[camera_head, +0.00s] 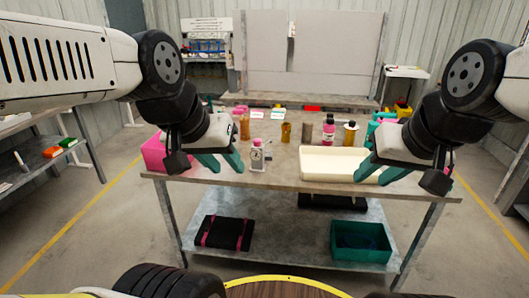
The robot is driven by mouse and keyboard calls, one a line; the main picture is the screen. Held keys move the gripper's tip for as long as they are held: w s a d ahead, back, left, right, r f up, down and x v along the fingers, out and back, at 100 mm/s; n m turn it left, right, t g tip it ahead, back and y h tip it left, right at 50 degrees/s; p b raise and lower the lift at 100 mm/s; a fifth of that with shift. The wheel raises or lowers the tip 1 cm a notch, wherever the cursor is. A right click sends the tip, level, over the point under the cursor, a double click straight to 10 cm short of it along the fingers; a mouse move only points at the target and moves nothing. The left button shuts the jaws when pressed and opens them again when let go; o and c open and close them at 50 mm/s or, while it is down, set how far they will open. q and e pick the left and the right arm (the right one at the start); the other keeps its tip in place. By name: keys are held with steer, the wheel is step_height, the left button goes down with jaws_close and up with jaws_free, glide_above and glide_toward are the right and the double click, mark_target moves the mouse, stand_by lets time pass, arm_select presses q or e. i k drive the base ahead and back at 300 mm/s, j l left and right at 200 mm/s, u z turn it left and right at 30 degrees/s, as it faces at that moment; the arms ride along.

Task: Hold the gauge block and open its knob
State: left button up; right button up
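A small pale block with a round dial-like mark and a pink top (257,156) stands upright near the front edge of the table; it looks like the gauge block, and the pink top may be its knob. My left gripper (224,166) is just left of it, its teal fingers spread open and empty, apart from the block. My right gripper (371,178) is well to the right, over or beside the right end of the cream tray, its teal fingers apart. I see nothing between them.
The cream tray (325,165) lies on the table (283,179), right of the block. A pink bin (154,153) is at the left end, partly behind my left gripper. Several bottles, including a pink-capped one (329,130), stand behind. A lower shelf holds a teal bin (361,242).

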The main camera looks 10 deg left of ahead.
mark_target(257, 142)
steer(key=i+l+u, duration=0.1)
steer(key=i+u, duration=0.2)
steer(key=i, duration=0.2)
steer(key=i+l+u, duration=0.3)
steer(key=i, duration=0.15)
